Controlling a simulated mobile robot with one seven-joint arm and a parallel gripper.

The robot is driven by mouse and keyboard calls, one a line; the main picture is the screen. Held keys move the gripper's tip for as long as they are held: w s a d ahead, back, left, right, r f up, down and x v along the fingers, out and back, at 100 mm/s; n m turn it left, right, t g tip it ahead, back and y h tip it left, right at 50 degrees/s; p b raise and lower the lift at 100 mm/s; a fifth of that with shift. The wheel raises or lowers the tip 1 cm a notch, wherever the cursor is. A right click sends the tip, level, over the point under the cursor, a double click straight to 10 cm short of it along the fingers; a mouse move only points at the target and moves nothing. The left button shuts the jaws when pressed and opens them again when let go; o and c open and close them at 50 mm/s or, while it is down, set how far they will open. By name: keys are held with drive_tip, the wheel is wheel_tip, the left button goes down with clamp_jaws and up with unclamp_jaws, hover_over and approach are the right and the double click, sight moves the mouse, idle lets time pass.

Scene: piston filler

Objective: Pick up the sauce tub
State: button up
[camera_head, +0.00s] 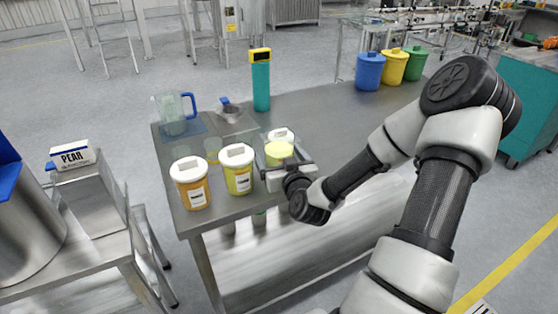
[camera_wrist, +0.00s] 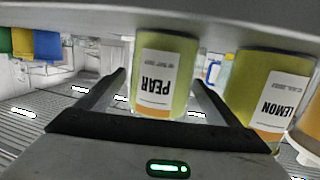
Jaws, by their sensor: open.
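Three white-lidded tubs stand in a row on the steel table. The pear tub (camera_head: 279,151), yellow-green and labelled PEAR, is at the right end. It also shows in the wrist view (camera_wrist: 166,75), which is upside down. The lemon tub (camera_head: 238,178) stands to its left and shows at the right of the wrist view (camera_wrist: 268,95). An orange tub (camera_head: 193,192) is at the left end. I cannot tell which one is the sauce tub. My gripper (camera_head: 279,163) is open, with its fingers (camera_wrist: 158,88) on either side of the pear tub. Finger contact is unclear.
Behind the tubs are a clear jug (camera_head: 173,114), a small steel pot (camera_head: 230,109) and a teal bottle (camera_head: 261,80). Blue (camera_head: 369,71), yellow (camera_head: 392,67) and green (camera_head: 414,63) bins stand at the far right. The table middle (camera_head: 330,108) is clear.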

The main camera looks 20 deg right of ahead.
drive_tip(key=x, duration=0.3)
drive_tip(key=shift+w, duration=0.2)
drive_tip(key=shift+c, duration=0.4)
drive_tip(key=c, duration=1.4)
drive_tip(key=shift+c, duration=0.5)
drive_tip(key=shift+r, duration=0.1)
